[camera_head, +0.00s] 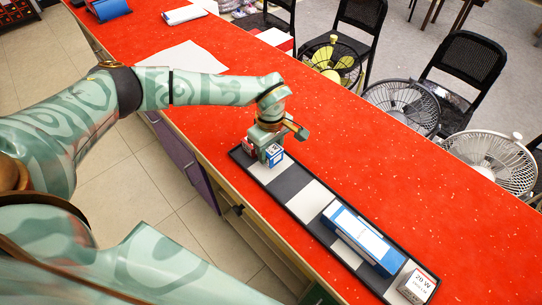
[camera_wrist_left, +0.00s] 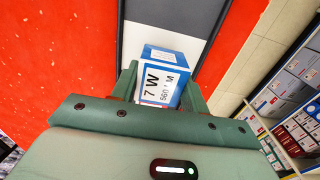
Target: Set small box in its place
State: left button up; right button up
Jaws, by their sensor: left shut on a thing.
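The small box (camera_head: 274,154) is blue and white, and in the left wrist view (camera_wrist_left: 162,78) it reads "7 W". My left gripper (camera_head: 266,146) points down and is shut on it, with a finger on each side. It is over the far-left end of a long dark-rimmed tray (camera_head: 291,185) with alternating pale and dark sections. In the left wrist view, a pale section (camera_wrist_left: 150,38) lies directly beyond the box. I cannot tell whether the box touches the tray. My right gripper is not in view.
A long blue and white box (camera_head: 360,238) and a white "20 W" box (camera_head: 418,284) stand toward the tray's near-right end. The red counter (camera_head: 340,140) is clear beyond the tray. Fans (camera_head: 490,155) and black chairs (camera_head: 466,68) stand behind the counter.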

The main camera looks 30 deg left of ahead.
aim_at(271, 149)
pick_arm(q)
notch_tip(271, 149, down, 3)
jog(key=shift+s+r, duration=0.1)
jog(key=shift+r, duration=0.05)
jog(key=shift+d+r, duration=0.1)
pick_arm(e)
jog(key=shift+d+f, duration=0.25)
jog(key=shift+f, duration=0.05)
pick_arm(q)
jog(key=shift+f, duration=0.2)
jog(key=o, duration=1)
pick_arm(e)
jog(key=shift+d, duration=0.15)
pick_arm(q)
notch_tip(271, 149, up, 12)
jog(key=shift+f+p, duration=0.15)
jog(key=shift+p, duration=0.9)
jog(key=shift+r, duration=0.4)
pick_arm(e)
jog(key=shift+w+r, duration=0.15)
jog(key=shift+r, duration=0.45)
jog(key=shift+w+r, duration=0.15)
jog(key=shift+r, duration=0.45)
